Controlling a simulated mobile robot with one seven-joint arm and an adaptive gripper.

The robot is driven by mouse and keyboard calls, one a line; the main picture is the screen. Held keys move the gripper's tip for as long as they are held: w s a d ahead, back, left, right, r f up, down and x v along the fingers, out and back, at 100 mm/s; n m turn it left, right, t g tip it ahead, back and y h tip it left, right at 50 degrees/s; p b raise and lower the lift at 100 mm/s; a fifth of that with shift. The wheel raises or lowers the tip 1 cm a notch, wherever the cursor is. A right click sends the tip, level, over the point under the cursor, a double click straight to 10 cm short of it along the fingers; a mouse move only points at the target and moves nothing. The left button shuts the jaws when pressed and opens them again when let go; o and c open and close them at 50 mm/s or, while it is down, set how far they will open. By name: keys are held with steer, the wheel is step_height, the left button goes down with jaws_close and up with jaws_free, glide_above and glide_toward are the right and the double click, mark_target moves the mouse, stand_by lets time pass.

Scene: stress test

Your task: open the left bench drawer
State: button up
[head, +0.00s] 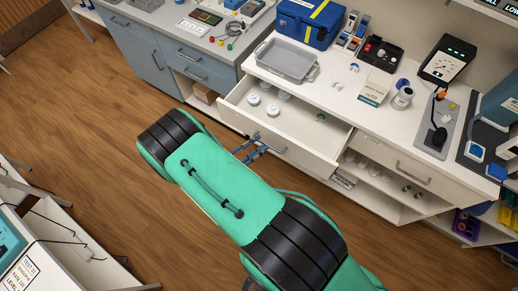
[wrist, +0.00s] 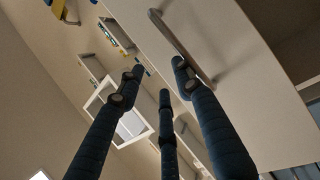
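The left bench drawer (head: 315,143) is pulled out from the white bench in the head view, with its inside showing. Its pale front (wrist: 245,75) fills the upper right of the wrist view. The grey bar handle (wrist: 180,45) runs slantwise across that front. My gripper (head: 255,147) is at the drawer front, close to the handle, in the head view. In the wrist view my gripper (wrist: 157,78) has its dark fingers spread apart, with nothing seen clasped between them. The right fingertip overlaps the handle; whether it touches cannot be told.
White round items (head: 254,99) lie in the drawer. A grey tray (head: 286,62) and a blue case (head: 310,22) stand on the bench top. A closed drawer (head: 400,167) is to the right, above open shelves with glassware. Wooden floor (head: 90,110) is clear at left.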

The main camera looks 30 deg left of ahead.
steer(key=shift+r, duration=1.5)
steer(key=shift+c, duration=0.3)
